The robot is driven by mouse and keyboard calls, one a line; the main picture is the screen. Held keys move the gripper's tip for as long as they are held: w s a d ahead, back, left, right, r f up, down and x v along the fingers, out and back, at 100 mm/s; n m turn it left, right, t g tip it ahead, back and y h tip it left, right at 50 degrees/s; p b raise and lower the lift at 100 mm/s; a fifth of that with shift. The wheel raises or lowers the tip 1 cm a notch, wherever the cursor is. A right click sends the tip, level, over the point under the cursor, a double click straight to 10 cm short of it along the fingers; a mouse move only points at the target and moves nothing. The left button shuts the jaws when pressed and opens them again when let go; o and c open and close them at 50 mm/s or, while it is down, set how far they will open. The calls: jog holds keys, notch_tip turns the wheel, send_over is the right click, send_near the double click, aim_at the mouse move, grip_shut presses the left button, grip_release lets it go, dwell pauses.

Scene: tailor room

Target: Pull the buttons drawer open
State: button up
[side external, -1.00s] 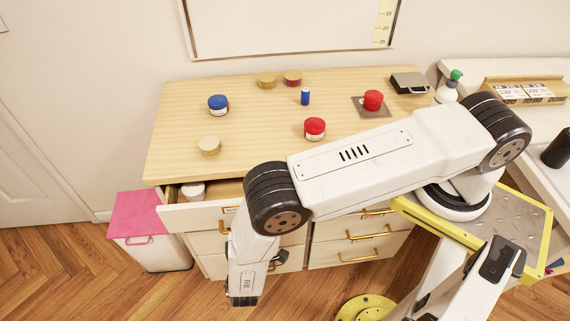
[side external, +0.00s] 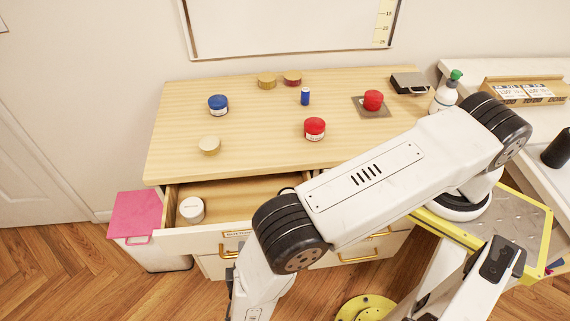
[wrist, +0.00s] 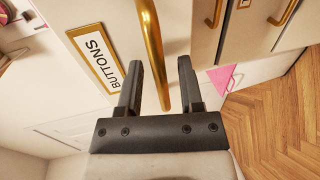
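The buttons drawer (side external: 185,243) is pulled well out of the cabinet in the side view, with its wooden inside showing. A white round container (side external: 191,209) sits in its left part. The drawer's label reads BUTTONS in the wrist view (wrist: 95,60). Its gold bar handle (wrist: 152,40) lies between the two fingers of my gripper (wrist: 159,82). The fingers stand apart, with a visible gap on each side of the handle. In the side view my fingertips are out of sight, and my arm covers the drawer's right end.
The wooden tabletop (side external: 255,130) above holds several jars and lids. A pink-lidded bin (side external: 141,215) stands left of the cabinet, close to the drawer's left corner. Other gold-handled drawers are below and to the right. The wood floor (side external: 100,285) in front is clear.

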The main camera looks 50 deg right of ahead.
aim_at(242, 237)
jog(key=shift+w+d, duration=0.1)
jog(key=shift+d, duration=0.05)
jog(key=r+x, duration=0.1)
jog(key=x, duration=0.3)
jog(key=r+x, duration=0.1)
jog(key=x, duration=0.4)
jog(key=r+x, duration=0.1)
jog(key=x, duration=0.3)
jog(key=shift+w+d+f, duration=0.1)
jog(key=shift+w+d, duration=0.35)
jog(key=shift+v, duration=1.2)
jog(key=v, duration=0.5)
jog(key=shift+s+a, duration=0.25)
notch_tip(242, 237, up, 28)
jog(key=shift+w+d+f, duration=0.15)
jog(key=shift+f, duration=0.1)
